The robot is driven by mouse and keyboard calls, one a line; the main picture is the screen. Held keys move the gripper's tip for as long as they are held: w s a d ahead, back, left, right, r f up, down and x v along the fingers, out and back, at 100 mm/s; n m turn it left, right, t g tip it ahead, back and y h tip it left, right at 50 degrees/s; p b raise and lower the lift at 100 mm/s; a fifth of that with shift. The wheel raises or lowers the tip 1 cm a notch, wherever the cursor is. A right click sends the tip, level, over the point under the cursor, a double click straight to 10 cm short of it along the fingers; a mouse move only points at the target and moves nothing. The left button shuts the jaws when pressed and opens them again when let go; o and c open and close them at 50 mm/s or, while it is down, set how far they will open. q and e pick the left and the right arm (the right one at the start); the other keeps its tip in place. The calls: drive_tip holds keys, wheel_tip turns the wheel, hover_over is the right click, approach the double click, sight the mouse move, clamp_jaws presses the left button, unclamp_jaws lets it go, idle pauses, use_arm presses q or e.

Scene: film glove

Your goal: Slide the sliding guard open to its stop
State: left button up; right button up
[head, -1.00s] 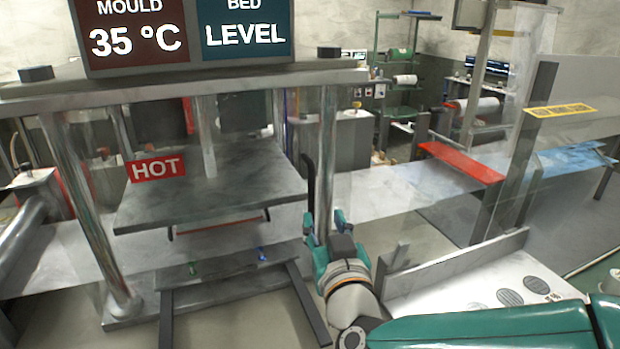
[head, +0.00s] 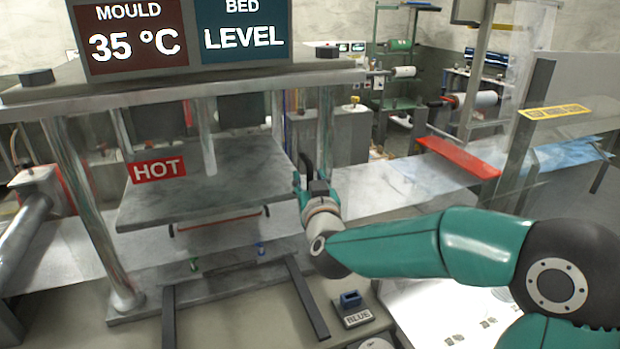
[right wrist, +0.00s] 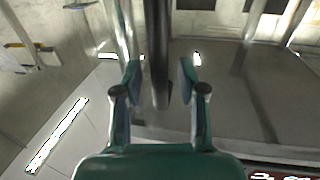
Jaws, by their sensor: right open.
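The sliding guard shows as its dark curved upright handle (head: 305,163) at the right front of the press; its clear panel is too faint to trace. In the right wrist view the dark handle bar (right wrist: 159,45) runs down between my fingers. My right gripper (head: 312,182) is at the handle in the head view. In the right wrist view my right gripper (right wrist: 160,75) is open, with a finger on each side of the bar and visible gaps. My left gripper is not in view.
The press has a grey platen (head: 210,190) with a red HOT sign (head: 158,170) and steel posts (head: 82,200). A red bar (head: 458,157) crosses the film web at right. My right arm spans the right front.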

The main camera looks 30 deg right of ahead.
clamp_jaws()
idle(0.5)
